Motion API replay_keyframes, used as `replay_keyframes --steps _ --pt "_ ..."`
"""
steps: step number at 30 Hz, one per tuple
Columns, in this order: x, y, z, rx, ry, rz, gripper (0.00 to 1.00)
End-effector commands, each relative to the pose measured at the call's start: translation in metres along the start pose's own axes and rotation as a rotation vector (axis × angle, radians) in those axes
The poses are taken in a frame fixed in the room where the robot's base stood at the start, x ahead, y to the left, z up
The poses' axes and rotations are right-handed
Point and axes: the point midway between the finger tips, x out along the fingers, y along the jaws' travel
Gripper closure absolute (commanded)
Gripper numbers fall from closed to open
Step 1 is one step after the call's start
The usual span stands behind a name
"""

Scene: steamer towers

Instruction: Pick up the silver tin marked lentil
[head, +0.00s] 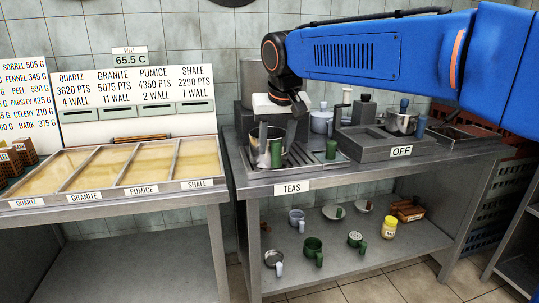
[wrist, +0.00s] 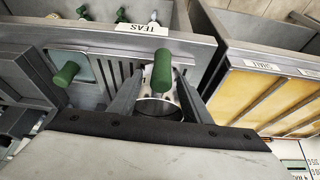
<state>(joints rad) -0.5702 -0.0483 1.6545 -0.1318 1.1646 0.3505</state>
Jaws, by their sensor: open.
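I cannot make out a silver tin marked lentil in either view. My gripper (head: 276,142) is over the left part of the teas counter, pointing down. In the wrist view my gripper (wrist: 158,98) is open, with a finger on either side of a shiny metal vessel (wrist: 158,108) that has a green handle (wrist: 162,68). No label is readable on this vessel. I cannot tell whether the fingers touch it. My arm hides part of the counter's back.
A second green handle (head: 331,149) stands close by on the teas counter (head: 345,174). A grey unit marked OFF (head: 401,152) holds a metal pot (head: 402,122). Several mugs and a yellow jar (head: 388,228) are on the lower shelf. Sand-coloured bins (head: 140,165) stand left, across a gap.

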Motion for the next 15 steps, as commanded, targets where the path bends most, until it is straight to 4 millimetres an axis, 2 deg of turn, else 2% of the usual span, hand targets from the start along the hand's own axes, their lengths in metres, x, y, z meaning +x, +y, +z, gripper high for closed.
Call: replay_keyframes --steps 4,12,13,15 --pt "0.014 0.0 0.0 0.0 -0.001 0.0 0.56" --pt "0.017 0.0 -0.001 0.0 0.001 0.0 0.56" --pt "0.017 0.0 -0.001 0.0 0.001 0.0 0.61" --pt "0.017 0.0 -0.001 0.0 0.001 0.0 0.77"
